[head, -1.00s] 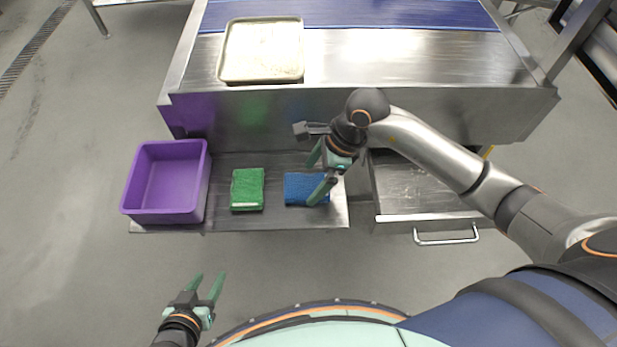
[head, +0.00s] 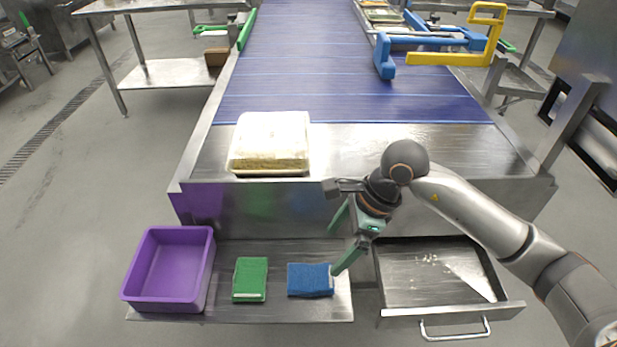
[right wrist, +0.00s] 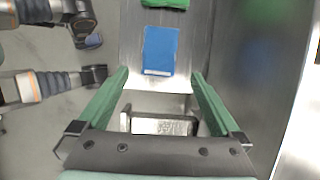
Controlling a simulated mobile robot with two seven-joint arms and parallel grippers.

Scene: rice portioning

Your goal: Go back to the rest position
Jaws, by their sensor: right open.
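My right gripper (head: 345,243) is open and empty. In the head view it hangs in front of the steel counter, above and beside the right end of the lower shelf, near the blue sponge (head: 310,280). In the right wrist view the green fingers (right wrist: 160,105) stand wide apart with nothing between them, and the blue sponge (right wrist: 160,51) lies beyond them. My left gripper is not in the head view now. In the right wrist view, parts of my own arm show at the left.
A purple bin (head: 168,268) and a green sponge (head: 250,279) are on the lower shelf (head: 225,308). An open steel drawer (head: 437,270) is at right. A rice-filled tray (head: 270,142) stands on the counter before the blue conveyor (head: 320,70). A blue-yellow frame (head: 440,45) is beyond.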

